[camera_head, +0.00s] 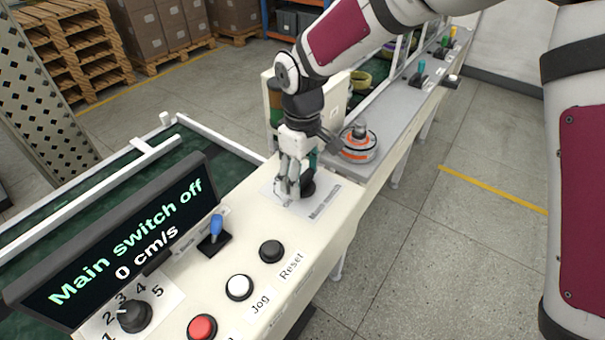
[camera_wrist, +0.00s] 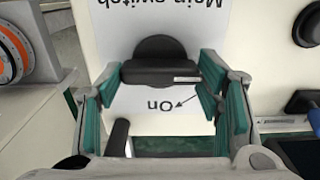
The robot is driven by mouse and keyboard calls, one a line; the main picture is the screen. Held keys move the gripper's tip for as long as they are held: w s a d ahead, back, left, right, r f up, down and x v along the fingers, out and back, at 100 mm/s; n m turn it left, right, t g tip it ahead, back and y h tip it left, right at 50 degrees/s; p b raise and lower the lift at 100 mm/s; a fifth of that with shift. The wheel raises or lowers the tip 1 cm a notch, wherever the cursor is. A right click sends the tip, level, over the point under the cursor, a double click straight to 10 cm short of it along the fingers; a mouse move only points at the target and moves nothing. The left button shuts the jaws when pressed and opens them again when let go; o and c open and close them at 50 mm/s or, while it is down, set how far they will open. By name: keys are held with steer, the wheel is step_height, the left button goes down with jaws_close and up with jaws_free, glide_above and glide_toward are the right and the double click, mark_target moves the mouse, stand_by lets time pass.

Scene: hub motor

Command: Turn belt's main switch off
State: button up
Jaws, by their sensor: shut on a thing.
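The main switch is a black rotary knob (camera_head: 307,187) on a white label plate on the cream control panel. In the wrist view the knob (camera_wrist: 160,72) lies with its bar across the picture, under upside-down "Main switch" lettering, with "On" and an arrow beside it. My gripper (camera_head: 293,190) reaches down over the panel and is shut on the knob. Its green-padded fingers (camera_wrist: 161,74) sit at the two ends of the bar. The display (camera_head: 125,240) reads "Main switch off" and "0 cm/s". My gripper partly hides the knob in the head view.
Nearer on the panel are a blue-handled switch (camera_head: 215,232), a black Reset button (camera_head: 272,251), a white Jog button (camera_head: 239,287), a red button (camera_head: 202,327) and a numbered dial (camera_head: 134,315). An orange-and-grey hub motor (camera_head: 359,145) stands close behind my gripper. Open floor lies right.

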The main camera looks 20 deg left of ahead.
mark_target(302, 177)
stand_by(0.5)
steer(key=o, duration=1.2)
steer(key=shift+c, duration=0.2)
steer(key=shift+r, duration=0.15)
step_height(302, 177, up, 12)
